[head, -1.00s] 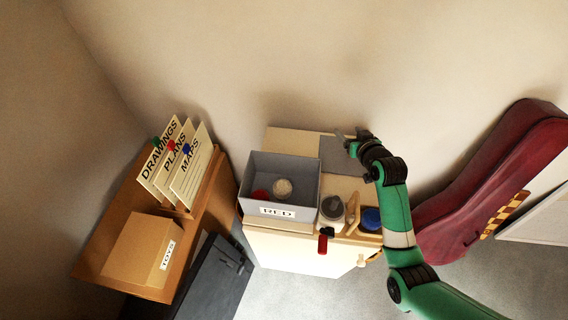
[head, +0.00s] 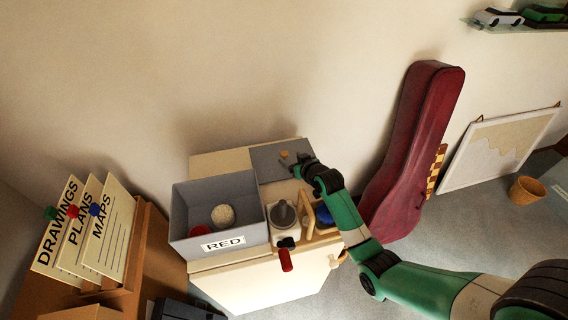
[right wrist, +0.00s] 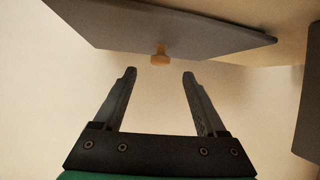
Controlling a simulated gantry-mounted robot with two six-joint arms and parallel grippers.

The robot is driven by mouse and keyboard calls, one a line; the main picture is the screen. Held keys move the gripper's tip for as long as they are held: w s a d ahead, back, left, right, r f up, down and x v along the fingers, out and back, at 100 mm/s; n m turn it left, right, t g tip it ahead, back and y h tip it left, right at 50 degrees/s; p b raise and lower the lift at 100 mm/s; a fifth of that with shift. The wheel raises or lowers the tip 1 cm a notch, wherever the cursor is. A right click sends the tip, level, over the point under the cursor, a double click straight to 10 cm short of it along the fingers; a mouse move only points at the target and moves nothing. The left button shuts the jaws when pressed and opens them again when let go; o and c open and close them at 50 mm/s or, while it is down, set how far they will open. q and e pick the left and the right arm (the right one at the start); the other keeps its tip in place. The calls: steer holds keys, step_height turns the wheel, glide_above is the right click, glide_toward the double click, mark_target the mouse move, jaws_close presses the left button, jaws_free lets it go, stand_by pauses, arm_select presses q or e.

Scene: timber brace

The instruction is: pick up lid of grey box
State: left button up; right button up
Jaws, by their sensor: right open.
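The grey box (head: 178,215), labelled RED, stands open on a cream cabinet, with a pale ball (head: 223,216) and a red thing (head: 198,231) inside. The lid's small tan knob (head: 284,154) shows at my right gripper (head: 296,161). In the right wrist view, the lid (right wrist: 120,25) spans the top, and its knob (right wrist: 160,55) sits just beyond the gap between the fingers of my right gripper (right wrist: 160,75). The gripper is open and empty. My left gripper is out of view.
A grey grinder-like item (head: 284,213) with a red handle and a blue round item (head: 325,214) stand right of the box. A dark red instrument case (head: 412,150) leans on the wall at right. File cards (head: 100,235) stand at left.

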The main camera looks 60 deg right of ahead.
mark_target(285, 154)
steer(key=shift+w+d+f, duration=0.1)
steer(key=shift+w+f, duration=0.1)
steer(key=shift+f, duration=0.05)
steer(key=b+x, duration=0.2)
steer(key=x, duration=0.2)
steer(key=shift+w+b, duration=0.15)
steer(key=shift+b, duration=0.2)
steer(key=shift+w+d+f, duration=0.2)
steer(key=shift+w+d, duration=0.15)
jaws_close()
